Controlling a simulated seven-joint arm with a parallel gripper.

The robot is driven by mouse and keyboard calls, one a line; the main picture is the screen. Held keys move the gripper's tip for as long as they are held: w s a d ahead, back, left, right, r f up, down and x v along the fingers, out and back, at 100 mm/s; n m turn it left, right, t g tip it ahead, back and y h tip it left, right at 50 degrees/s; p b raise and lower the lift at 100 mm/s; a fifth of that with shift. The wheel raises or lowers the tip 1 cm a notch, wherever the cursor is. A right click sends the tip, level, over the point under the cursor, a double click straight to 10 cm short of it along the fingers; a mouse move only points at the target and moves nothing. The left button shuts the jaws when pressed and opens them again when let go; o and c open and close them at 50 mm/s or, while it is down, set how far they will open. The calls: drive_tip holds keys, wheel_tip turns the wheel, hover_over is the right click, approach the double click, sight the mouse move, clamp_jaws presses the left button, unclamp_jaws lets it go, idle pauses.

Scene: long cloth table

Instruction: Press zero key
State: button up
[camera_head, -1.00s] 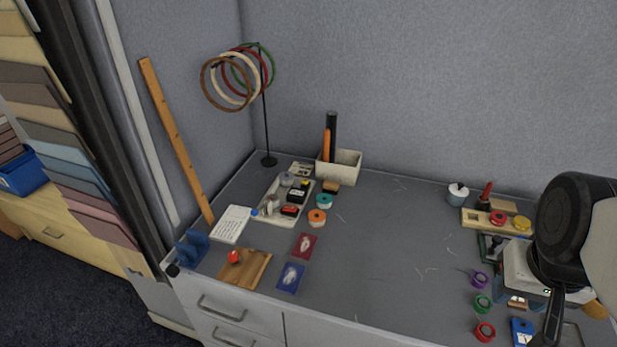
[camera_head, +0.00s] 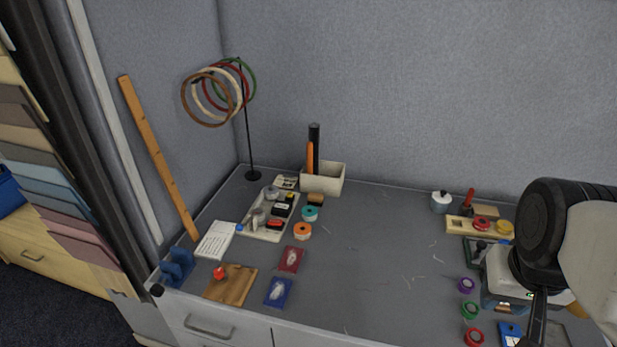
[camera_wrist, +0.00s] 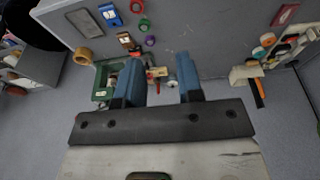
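I cannot make out a zero key or any keypad in either view. My gripper shows in the wrist view (camera_wrist: 160,74) with its two blue fingers apart and nothing held between them. In the head view its white hand (camera_head: 499,270) is at the right, over the table's right part, close to a green-edged tray and the column of coloured rings. My own arm hides part of the table there. A light tray (camera_head: 265,233) at the left holds several small items, among them a black one (camera_head: 284,203) with a pale label, too small to read.
A purple ring (camera_head: 466,285), a green ring (camera_head: 471,310) and a blue card (camera_head: 510,334) lie near my gripper. A wooden board (camera_head: 231,285), cards and a hoop stand (camera_head: 247,130) are at the left. The table's middle (camera_head: 380,255) is mostly clear.

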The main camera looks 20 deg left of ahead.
clamp_jaws()
idle(1.4)
